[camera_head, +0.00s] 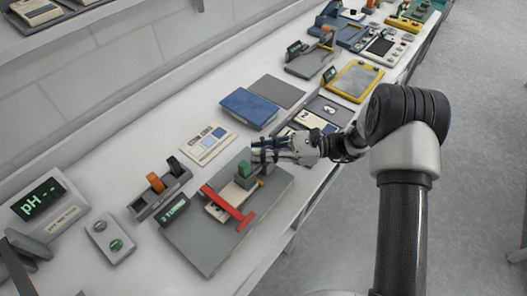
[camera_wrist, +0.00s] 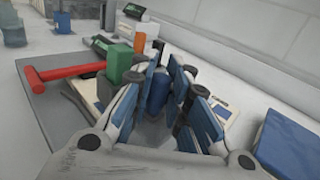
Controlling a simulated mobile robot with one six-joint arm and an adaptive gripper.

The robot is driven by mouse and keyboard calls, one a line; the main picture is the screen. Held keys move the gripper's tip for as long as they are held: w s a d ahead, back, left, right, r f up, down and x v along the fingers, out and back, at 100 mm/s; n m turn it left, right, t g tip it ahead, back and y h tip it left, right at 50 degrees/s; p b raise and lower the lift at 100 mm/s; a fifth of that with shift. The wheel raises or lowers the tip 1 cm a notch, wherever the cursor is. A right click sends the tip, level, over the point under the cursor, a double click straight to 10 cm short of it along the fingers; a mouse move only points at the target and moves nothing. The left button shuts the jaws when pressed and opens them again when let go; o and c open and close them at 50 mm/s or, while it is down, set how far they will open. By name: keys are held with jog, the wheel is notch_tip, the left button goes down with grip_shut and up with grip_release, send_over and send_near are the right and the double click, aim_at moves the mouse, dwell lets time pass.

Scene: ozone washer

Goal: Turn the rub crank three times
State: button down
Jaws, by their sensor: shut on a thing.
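My gripper (camera_head: 264,150) is over the far right part of a grey device plate (camera_head: 200,250). In the wrist view my gripper (camera_wrist: 165,82) has its blue-padded fingers on both sides of an upright blue cylinder (camera_wrist: 158,94), shut on it. This looks like the knob of the rub crank; the crank arm below is mostly hidden by the fingers. A green block (camera_head: 244,169) stands beside the fingers, and a red T-shaped bar (camera_head: 228,208) lies across the plate. In the wrist view the green block (camera_wrist: 118,64) and red bar (camera_wrist: 65,72) are to the left.
A small dark display (camera_head: 174,210) with green text is at the plate's left. A colour chart card (camera_head: 208,145) and blue pad (camera_head: 248,108) lie behind. An orange-topped holder (camera_head: 159,190) and pH meter (camera_head: 45,205) are at left.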

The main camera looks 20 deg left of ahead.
jog(key=c, duration=1.5)
grip_release()
jog(key=shift+w, duration=0.1)
jog(key=shift+c, duration=0.2)
jog(key=v, duration=1.2)
